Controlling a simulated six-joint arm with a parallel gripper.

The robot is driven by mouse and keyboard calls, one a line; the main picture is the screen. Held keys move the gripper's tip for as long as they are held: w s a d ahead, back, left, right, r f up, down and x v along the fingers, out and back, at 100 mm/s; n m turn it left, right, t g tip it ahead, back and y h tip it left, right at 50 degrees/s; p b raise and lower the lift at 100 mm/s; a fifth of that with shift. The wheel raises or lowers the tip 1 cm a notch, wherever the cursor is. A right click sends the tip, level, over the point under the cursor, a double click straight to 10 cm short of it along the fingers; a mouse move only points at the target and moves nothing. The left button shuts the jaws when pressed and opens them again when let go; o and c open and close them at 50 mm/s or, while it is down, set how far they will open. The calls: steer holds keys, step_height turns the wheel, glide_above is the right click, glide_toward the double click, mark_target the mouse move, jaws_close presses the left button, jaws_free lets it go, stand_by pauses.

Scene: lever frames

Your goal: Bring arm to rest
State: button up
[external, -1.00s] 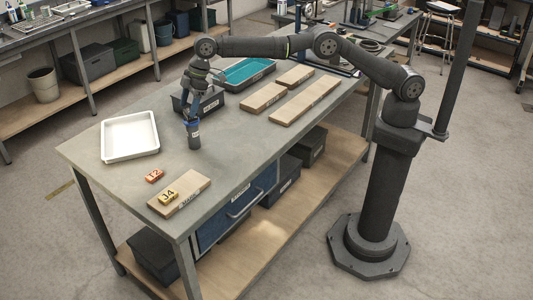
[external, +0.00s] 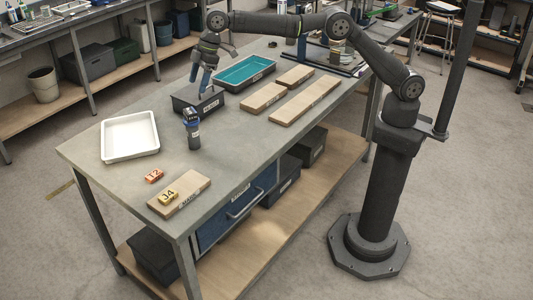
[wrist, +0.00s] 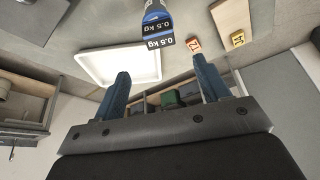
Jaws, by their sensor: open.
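A dark cylinder with a blue top (external: 193,130) stands upright on the bench, below and apart from my gripper. It also shows in the wrist view (wrist: 156,22), with a label reading 0.5 kg. My arm reaches across from its pedestal at the right.
A white tray (external: 157,149) lies left of the cylinder. An orange block (external: 154,176) lies on the bench, and a yellow block (external: 171,197) rests on a wooden board (external: 190,203). A teal tray (external: 273,67) and more boards (external: 306,103) lie further back.

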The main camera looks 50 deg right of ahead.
mark_target(189, 111)
steer(key=x, duration=1.1)
steer(key=shift+w+a+f, duration=0.1)
steer(key=shift+a+f, duration=0.05)
steer(key=shift+a, duration=0.1)
steer(key=r, duration=0.4)
steer(key=shift+w+d+r, duration=0.15)
steer(key=shift+d+r, duration=0.05)
steer(key=shift+d, duration=0.1)
steer(key=w+d+r, duration=0.4)
steer(key=d+r, duration=0.2)
steer(key=d, duration=0.5)
steer(key=d+f+m+t+h, duration=0.1)
steer(key=d+f+m+h, duration=0.1)
steer(key=d+f+m, duration=0.65)
steer(key=d+f+m+t+h, duration=0.25)
steer(key=d+m, duration=0.25)
steer(key=d, duration=0.6)
steer(key=shift+g+y, duration=0.25)
steer(key=shift+s+a+f, duration=0.3)
steer(key=shift+a+f, duration=0.45)
steer(key=shift+s+a+f, duration=0.35)
steer(key=shift+a+f, duration=0.4)
steer(key=shift+a, duration=0.05)
